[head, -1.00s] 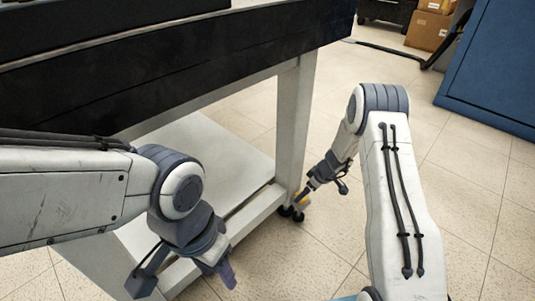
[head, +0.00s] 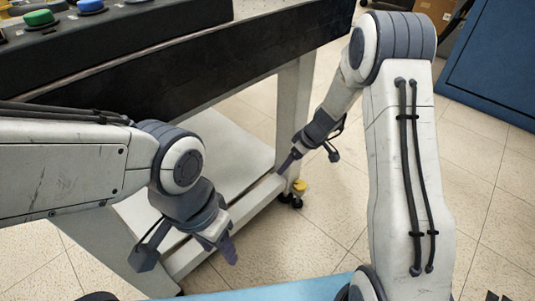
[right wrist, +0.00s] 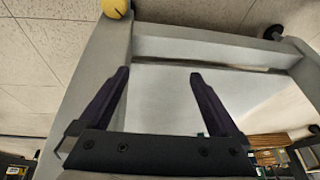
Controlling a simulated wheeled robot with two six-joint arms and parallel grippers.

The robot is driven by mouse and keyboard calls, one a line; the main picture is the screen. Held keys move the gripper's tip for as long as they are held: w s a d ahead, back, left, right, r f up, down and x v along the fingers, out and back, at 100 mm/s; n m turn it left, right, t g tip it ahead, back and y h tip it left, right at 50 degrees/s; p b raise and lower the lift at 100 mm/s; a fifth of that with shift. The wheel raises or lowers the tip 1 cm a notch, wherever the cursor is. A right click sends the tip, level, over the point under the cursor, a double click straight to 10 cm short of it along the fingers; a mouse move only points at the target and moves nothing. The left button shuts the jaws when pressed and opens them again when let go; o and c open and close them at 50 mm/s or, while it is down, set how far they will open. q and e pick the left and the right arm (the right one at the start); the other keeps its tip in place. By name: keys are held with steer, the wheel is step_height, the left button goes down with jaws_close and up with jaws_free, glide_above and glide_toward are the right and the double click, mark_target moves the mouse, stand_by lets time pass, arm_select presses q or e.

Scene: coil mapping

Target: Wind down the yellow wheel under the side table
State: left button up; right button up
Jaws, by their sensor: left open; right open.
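The yellow wheel (head: 299,186) sits low at the foot of the side table's (head: 292,110) near right leg, just above a dark caster. In the right wrist view the yellow wheel (right wrist: 115,8) is at the top edge, partly cut off, beyond the left finger. My right gripper (head: 288,165) is beside the leg, up and left of the wheel in the head view and apart from it. In the right wrist view my right gripper (right wrist: 160,73) is open and empty. My left gripper (head: 188,255) is open and empty in front of the table's lower frame.
The side table has a pale lower shelf (head: 215,150) and a black upper edge. A panel with green and blue buttons (head: 90,5) is at the top left. A blue cabinet (head: 500,65) stands at the right. Tiled floor is open right of the table leg.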

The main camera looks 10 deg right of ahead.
steer(key=s+a+r+g+p, duration=0.1)
steer(key=s+a+r+p, duration=0.1)
steer(key=s+a+r, duration=0.4)
step_height(320, 180, up, 4)
steer(key=shift+s+a+f+p, duration=0.1)
steer(key=shift+s+a+p, duration=0.15)
steer(key=shift+a, duration=0.95)
